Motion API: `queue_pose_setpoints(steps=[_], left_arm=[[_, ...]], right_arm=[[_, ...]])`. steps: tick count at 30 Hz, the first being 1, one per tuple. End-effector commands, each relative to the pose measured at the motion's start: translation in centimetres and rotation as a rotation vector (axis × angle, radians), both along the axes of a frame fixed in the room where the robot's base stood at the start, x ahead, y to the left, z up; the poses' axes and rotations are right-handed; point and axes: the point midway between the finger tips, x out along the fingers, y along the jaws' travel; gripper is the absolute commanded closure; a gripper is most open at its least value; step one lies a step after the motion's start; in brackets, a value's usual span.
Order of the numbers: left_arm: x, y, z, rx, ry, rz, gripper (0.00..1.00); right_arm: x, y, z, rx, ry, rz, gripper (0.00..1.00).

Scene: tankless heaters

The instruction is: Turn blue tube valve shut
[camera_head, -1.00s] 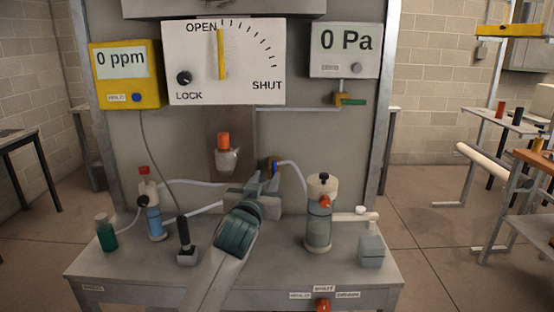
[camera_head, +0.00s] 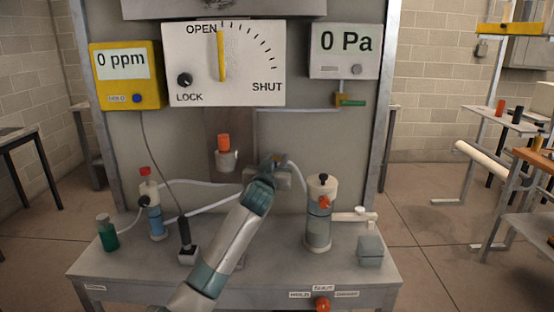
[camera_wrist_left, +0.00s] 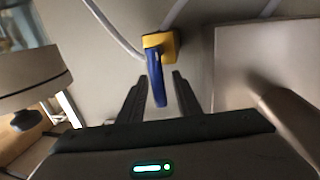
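The blue valve handle (camera_wrist_left: 156,80) sticks out of a yellow-orange fitting (camera_wrist_left: 165,45) in the left wrist view, with a pale tube running to it. My left gripper (camera_wrist_left: 157,92) is open, one dark finger on each side of the handle, with visible gaps on both sides. In the head view my left gripper (camera_head: 270,165) is at the panel above the bench, and my arm hides most of the valve. The dial (camera_head: 222,62) has its yellow pointer at OPEN. My right gripper is not in view.
The bench (camera_head: 130,265) carries a blue-liquid bottle (camera_head: 155,215), a joystick (camera_head: 187,250), a green bottle (camera_head: 106,235) and a cylinder with an orange knob (camera_head: 318,220). A white cup with an orange cap (camera_head: 226,155) is left of my gripper.

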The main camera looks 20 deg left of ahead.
Motion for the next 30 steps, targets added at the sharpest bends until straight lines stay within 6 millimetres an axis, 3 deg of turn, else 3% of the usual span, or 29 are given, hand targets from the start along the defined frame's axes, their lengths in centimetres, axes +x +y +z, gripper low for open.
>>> queue_pose_setpoints(steps=[14, 18, 30], left_arm=[[0.82, 0.08, 0.02, 0.001, 0.0, 0.0, 0.69], [0.81, 0.08, 0.01, 0.001, 0.0, 0.0, 1.0], [0.84, -0.03, 0.09, 0.023, 0.008, 0.0, 1.0]], right_arm=[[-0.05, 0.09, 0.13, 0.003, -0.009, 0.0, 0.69], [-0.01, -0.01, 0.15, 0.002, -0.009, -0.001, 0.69], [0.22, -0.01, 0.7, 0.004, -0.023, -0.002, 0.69]])
